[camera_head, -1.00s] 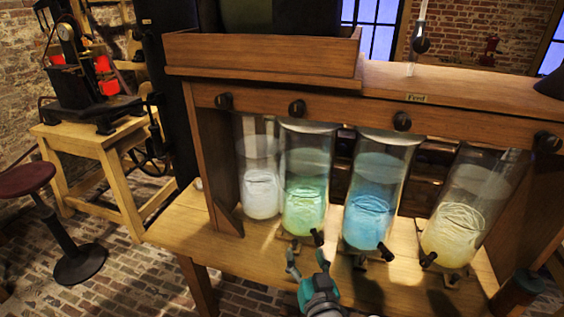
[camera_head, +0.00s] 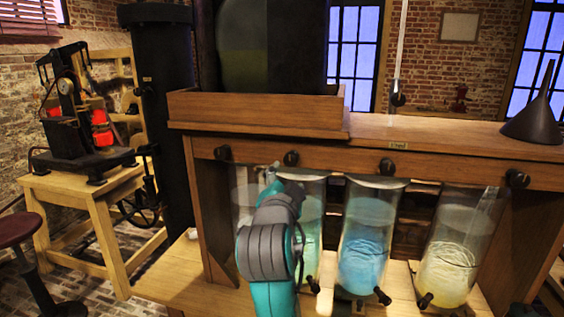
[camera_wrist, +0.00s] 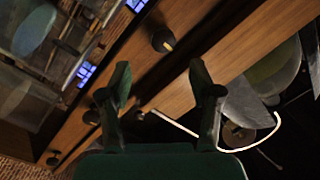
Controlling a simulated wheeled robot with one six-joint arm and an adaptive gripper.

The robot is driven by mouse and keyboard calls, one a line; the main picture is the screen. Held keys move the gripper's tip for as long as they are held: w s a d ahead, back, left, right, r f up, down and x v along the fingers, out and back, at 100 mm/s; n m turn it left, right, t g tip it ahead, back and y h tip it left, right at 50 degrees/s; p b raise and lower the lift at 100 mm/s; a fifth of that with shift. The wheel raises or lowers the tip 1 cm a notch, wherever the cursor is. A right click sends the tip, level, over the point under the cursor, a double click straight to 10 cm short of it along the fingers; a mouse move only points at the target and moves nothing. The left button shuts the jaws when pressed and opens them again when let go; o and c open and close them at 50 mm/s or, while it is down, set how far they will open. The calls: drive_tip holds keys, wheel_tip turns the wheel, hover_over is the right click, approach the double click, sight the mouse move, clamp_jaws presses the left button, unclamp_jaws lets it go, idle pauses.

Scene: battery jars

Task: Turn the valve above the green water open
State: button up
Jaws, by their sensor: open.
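The jar of green water (camera_head: 312,215) stands second from the left under the wooden rail, partly hidden by my arm. The dark valve knob above it (camera_head: 291,158) sits on the rail front. My gripper (camera_head: 271,174) is raised just left of and slightly below that knob, in front of the jars; its fingers are small and partly hidden there. In the wrist view my gripper (camera_wrist: 161,82) is open, its two fingers apart with nothing between them. A dark knob (camera_wrist: 163,40) shows beyond the fingertips, apart from them; I cannot tell for sure which valve it is.
Other knobs sit on the rail: far left (camera_head: 223,153), above the blue jar (camera_head: 387,167) and far right (camera_head: 517,179). The blue jar (camera_head: 363,245) and yellow jar (camera_head: 450,260) stand right. A wooden tray (camera_head: 255,108) and a dark funnel (camera_head: 535,125) are on top.

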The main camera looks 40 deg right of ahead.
sight(291, 161)
drive_tip(key=x, duration=1)
drive_tip(key=shift+w+d+r, duration=0.15)
drive_tip(key=shift+d+r, duration=0.15)
drive_tip(key=shift+r, duration=0.05)
drive_tip(key=c, duration=1.2)
